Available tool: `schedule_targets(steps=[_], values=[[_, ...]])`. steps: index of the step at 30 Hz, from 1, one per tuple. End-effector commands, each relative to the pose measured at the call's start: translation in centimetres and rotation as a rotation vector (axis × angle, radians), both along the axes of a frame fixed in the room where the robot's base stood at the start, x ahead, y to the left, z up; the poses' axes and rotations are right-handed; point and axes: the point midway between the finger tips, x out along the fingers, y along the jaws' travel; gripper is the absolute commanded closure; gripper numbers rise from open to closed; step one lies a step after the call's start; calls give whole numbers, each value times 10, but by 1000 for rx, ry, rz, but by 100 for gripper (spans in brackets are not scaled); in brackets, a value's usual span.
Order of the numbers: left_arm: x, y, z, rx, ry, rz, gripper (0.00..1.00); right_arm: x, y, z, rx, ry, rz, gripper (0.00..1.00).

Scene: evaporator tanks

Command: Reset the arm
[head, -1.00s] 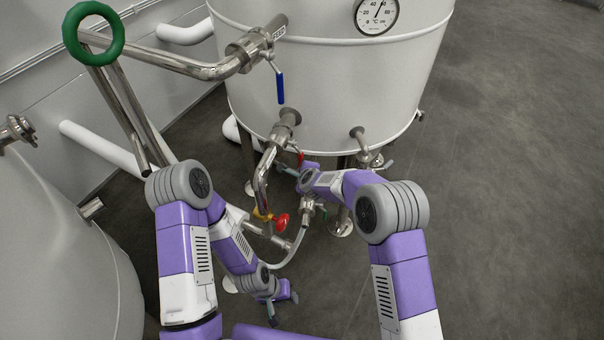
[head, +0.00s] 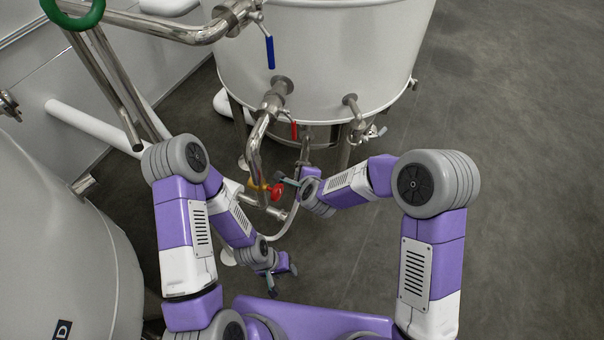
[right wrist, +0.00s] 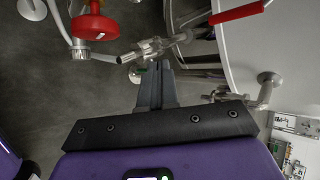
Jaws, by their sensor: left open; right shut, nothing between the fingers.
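My right arm reaches in from the right in the head view. Its gripper (head: 289,182) is in front of the tank's lower pipework, close to the red knob. In the right wrist view the gripper's fingers (right wrist: 155,86) are together with nothing between them. My left gripper (head: 280,277) hangs low in the middle of the head view, over the floor, open and empty. Its fingers are small and partly hidden by the wrist.
A white tank (head: 320,60) stands ahead with a blue-handled valve (head: 270,52). A red knob (head: 276,192) and red lever (head: 294,130) are close to my right gripper. Another tank (head: 60,240) is at left. The floor (head: 500,110) at right is clear.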

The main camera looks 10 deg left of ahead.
Motion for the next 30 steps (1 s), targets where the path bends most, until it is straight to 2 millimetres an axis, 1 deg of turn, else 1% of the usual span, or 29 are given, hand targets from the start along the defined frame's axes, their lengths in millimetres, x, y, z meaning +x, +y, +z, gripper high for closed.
schedule_targets(steps=[5,7,8,11,14,15,17,18,20,21,24,25,27,30], values=[[0,0,0,0,0,0,57,-4,-2,0,-1,-1,0,100],[0,0,2,0,0,0,57,-5,-7,-4,-20,4,13,100],[0,0,3,0,1,0,57,-7,-12,-7,-37,10,27,100],[0,0,12,0,0,0,57,-21,-39,-29,-152,40,132,100],[0,0,24,0,0,0,57,-52,-81,-61,-309,94,324,100],[0,0,29,0,0,0,57,-70,-97,-73,-366,119,419,100],[0,0,36,0,0,0,57,-99,-120,-88,-436,152,569,100],[0,0,41,0,0,0,57,-119,-132,-97,-469,170,670,100],[0,0,46,0,0,0,57,-149,-148,-105,-503,186,813,100],[0,0,50,0,0,0,57,-168,-156,-109,-516,193,900,100],[0,0,55,0,0,0,57,-206,-169,-114,-525,193,1075,100],[0,0,57,0,0,0,57,-214,-171,-114,-525,190,1113,100],[0,0,58,0,0,0,57,-229,-175,-115,-521,183,1181,100],[0,0,59,0,0,0,57,-238,-177,-116,-520,173,1226,100]])
